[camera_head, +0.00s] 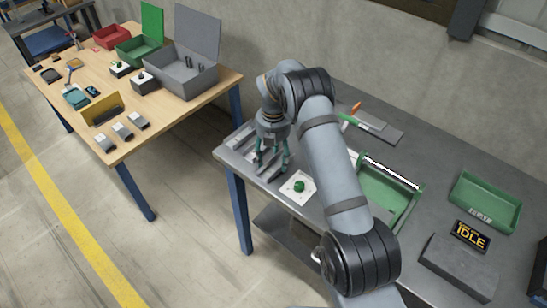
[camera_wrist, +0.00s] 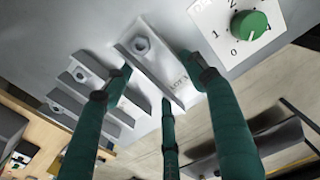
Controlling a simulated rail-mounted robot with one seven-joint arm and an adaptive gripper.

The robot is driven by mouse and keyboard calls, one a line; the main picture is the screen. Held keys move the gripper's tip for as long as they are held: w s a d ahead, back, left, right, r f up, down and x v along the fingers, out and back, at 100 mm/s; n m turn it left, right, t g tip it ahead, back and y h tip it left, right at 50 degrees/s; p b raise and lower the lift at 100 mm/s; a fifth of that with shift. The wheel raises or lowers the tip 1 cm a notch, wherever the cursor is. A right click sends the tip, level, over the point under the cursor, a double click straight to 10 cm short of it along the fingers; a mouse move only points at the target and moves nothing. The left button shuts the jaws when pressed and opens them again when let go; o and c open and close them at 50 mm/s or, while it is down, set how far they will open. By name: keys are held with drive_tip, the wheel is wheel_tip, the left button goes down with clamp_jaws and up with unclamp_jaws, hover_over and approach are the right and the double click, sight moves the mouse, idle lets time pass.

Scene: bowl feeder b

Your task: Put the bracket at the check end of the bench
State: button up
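A grey angled bracket (camera_wrist: 150,62) with a round boss or nut and lettering on one face lies under my gripper in the wrist view. My gripper (camera_wrist: 158,72) has green fingers on both sides of this bracket and a further finger at its near end. The fingertips are close against its edges, but I cannot tell whether they press on it. In the head view my gripper (camera_head: 271,165) is low over the left end of the grey metal bench (camera_head: 330,112). The fingers partly hide the bracket there. More similar grey parts (camera_wrist: 85,82) lie just left of it.
A white dial plate with a green knob (camera_head: 299,186) is right of my gripper. A green tray (camera_head: 385,190) is partly behind my arm. A green bin (camera_head: 485,202) and an IDLE display (camera_head: 469,236) stand at the right. A wooden table (camera_head: 165,118) is across a gap.

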sight(275, 165)
drive_tip(key=o, duration=0.3)
drive_tip(key=shift+r, duration=0.1)
wheel_tip(275, 165, up, 12)
drive_tip(key=shift+r+b, duration=0.15)
drive_tip(key=shift+b, duration=0.3)
wheel_tip(275, 165, down, 13)
drive_tip(key=shift+s+r+p, duration=0.1)
drive_tip(key=shift+r+p, duration=0.05)
drive_tip(key=shift+p, duration=0.35)
wheel_tip(275, 165, up, 4)
drive_tip(key=shift+f+b, duration=0.1)
drive_tip(key=shift+b, duration=0.4)
drive_tip(key=shift+d+r, duration=0.25)
drive_tip(key=shift+r, duration=0.3)
